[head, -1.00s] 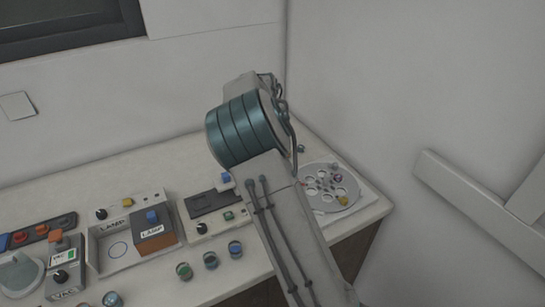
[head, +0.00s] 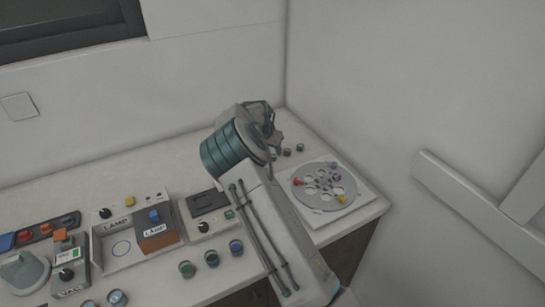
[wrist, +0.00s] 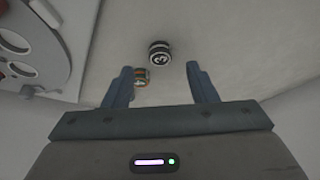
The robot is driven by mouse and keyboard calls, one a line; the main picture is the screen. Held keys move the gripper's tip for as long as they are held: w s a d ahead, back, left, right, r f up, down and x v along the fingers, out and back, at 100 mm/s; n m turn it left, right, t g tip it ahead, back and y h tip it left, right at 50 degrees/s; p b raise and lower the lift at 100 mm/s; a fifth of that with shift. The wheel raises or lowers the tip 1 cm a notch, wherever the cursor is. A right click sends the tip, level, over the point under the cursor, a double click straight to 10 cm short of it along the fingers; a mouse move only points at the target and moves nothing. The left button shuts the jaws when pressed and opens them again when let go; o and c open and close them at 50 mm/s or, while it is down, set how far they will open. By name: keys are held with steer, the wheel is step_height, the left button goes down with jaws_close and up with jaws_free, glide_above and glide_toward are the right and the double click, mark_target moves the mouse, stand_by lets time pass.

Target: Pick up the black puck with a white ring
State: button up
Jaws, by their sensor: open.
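The black puck with a white ring (wrist: 159,53) stands on the pale bench top in the wrist view, with a white mark on its top. It appears ahead of the space between my fingertips, apart from them. A green and orange puck (wrist: 141,77) stands close to it, lower left, near the left finger. My gripper (wrist: 160,68) is open and empty. In the head view two small pucks (head: 287,152) (head: 300,147) show at the back right of the bench; I cannot tell there which is the black one. My arm hides the fingers in that view.
A grey disc with round holes (head: 340,200) lies on a white plate to the right of my arm; its edge shows at upper left in the wrist view (wrist: 68,72). Several pucks (head: 211,258) and control boxes (head: 105,262) stand at left. Walls bound the back and right.

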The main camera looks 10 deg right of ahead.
steer(key=p+x, duration=0.1)
steer(key=x, duration=0.2)
steer(key=shift+w+d, duration=0.15)
steer(key=shift+w+d+f, duration=0.15)
steer(key=shift+w+f, duration=0.05)
steer(key=shift+f, duration=0.5)
steer(key=c, duration=1.1)
